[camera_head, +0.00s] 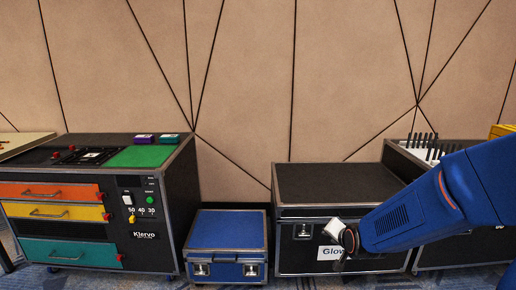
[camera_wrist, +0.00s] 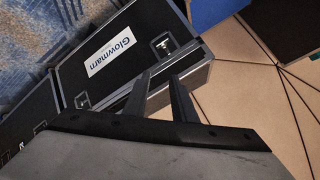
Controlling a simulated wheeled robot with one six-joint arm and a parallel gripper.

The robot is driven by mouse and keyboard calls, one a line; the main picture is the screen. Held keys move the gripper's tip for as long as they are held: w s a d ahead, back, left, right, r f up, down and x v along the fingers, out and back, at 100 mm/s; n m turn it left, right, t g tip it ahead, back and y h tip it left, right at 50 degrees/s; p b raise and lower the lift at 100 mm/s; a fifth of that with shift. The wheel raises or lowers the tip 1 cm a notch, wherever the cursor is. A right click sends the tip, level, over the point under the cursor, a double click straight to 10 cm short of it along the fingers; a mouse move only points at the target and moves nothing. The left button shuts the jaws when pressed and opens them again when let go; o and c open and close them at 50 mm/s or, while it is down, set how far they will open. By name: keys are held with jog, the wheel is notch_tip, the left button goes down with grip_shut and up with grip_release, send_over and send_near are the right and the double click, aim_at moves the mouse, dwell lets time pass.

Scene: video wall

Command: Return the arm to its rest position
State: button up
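My arm (camera_head: 415,215) is blue and reaches in from the right edge of the head view, in front of the black cases. Its wrist end (camera_head: 348,238) hangs before the front of the black Glowmarn case (camera_head: 340,185) and hides part of its label. In the wrist view, the two dark fingers of my gripper (camera_wrist: 161,82) stand apart with nothing held between them. Behind them the Glowmarn case (camera_wrist: 125,60) shows at a tilt. I cannot tell the gap between fingers and case.
A small blue case (camera_head: 226,230) stands left of the Glowmarn case. Further left is a Klervo cabinet (camera_head: 158,200) with coloured drawers. A black case with a slotted rack (camera_head: 430,150) is at the right, partly behind my arm. A panelled wall (camera_head: 250,80) closes the back.

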jog(key=s+d+r+n+g, duration=0.1)
jog(key=s+r+n+g, duration=0.1)
jog(key=s, duration=0.8)
jog(key=s+d+r+n+g, duration=0.1)
jog(key=s+r+n, duration=0.2)
jog(key=s, duration=0.8)
jog(key=s+d+r+n+g, duration=0.1)
jog(key=s+r, duration=0.4)
jog(key=s, duration=0.6)
jog(key=shift+d+r+n+g+h, duration=0.35)
jog(key=shift+n+g, duration=0.45)
jog(key=shift+n, duration=0.3)
